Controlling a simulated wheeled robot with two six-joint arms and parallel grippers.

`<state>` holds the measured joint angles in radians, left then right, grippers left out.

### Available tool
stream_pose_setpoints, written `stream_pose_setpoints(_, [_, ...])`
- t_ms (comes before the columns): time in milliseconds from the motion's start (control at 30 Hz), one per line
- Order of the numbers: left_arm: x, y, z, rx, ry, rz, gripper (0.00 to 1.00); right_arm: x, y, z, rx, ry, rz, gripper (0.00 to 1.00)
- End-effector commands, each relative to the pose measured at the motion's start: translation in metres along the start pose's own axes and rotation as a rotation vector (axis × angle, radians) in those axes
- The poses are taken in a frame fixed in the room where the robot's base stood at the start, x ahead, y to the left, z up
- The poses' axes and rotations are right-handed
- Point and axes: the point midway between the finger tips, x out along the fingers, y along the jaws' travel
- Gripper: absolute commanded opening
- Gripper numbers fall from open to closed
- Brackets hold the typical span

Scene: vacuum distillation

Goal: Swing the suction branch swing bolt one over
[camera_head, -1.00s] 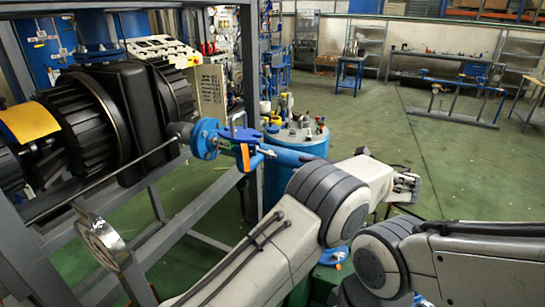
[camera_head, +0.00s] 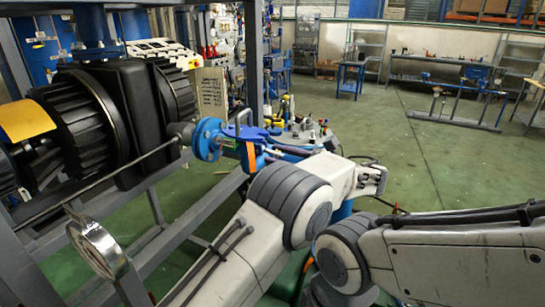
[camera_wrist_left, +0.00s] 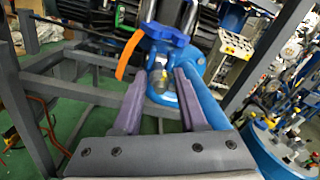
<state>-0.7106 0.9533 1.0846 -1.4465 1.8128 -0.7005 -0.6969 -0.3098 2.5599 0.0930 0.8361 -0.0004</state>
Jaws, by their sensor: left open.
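The suction branch's blue flange (camera_head: 207,139) stands at the pipe end beside the black ribbed machine. A blue part with a metal handle (camera_head: 240,122) and an orange strip (camera_head: 250,155) sit to its right. In the left wrist view the orange strip (camera_wrist_left: 130,53) slants left of a metal bolt-like piece (camera_wrist_left: 160,97) in front of the blue round flange (camera_wrist_left: 188,62). I cannot tell for sure which piece is swing bolt one. My left gripper (camera_wrist_left: 163,82) is open, its purple fingers on either side of the metal piece; contact is unclear.
A grey frame (camera_head: 160,205) surrounds the machine on the left, with a round gauge (camera_head: 97,250) low in front. A blue drum with small items on its top (camera_head: 305,133) stands behind my left arm. The green floor (camera_head: 420,150) to the right is open.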

Motion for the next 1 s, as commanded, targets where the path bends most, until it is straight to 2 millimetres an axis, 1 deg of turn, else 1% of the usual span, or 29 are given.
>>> stream_pose_setpoints(133, [0.000,0.000,0.000,0.000,0.000,0.001,0.41,0.000,0.000,0.000,0.000,0.000,0.000,0.49])
stream_pose_setpoints(167, [0.000,0.000,0.000,0.000,0.000,0.001,0.38,0.000,0.000,0.000,0.000,0.000,0.000,0.49])
stream_pose_setpoints(200, [0.000,0.000,0.000,0.000,0.000,0.001,0.22,0.000,0.000,0.000,0.000,0.000,0.000,0.49])
stream_pose_setpoints(267, [0.000,0.000,0.000,0.000,0.000,0.001,0.00,0.000,0.000,0.000,0.000,0.000,0.000,0.49])
stream_pose_setpoints(467, [0.000,0.000,0.001,-0.001,0.003,0.002,0.00,-0.001,0.000,0.000,0.000,0.000,0.000,0.49])
stream_pose_setpoints(633, [0.000,-0.002,0.005,-0.003,0.037,0.016,0.00,-0.010,-0.001,-0.001,0.000,0.000,0.000,0.49])
stream_pose_setpoints(767, [-0.001,-0.004,0.011,-0.007,0.096,0.040,0.00,-0.022,-0.002,-0.001,0.000,0.000,0.000,0.49])
stream_pose_setpoints(1000, [0.000,-0.009,0.021,-0.015,0.258,0.105,0.00,-0.053,-0.004,-0.003,0.001,0.000,0.000,0.49])
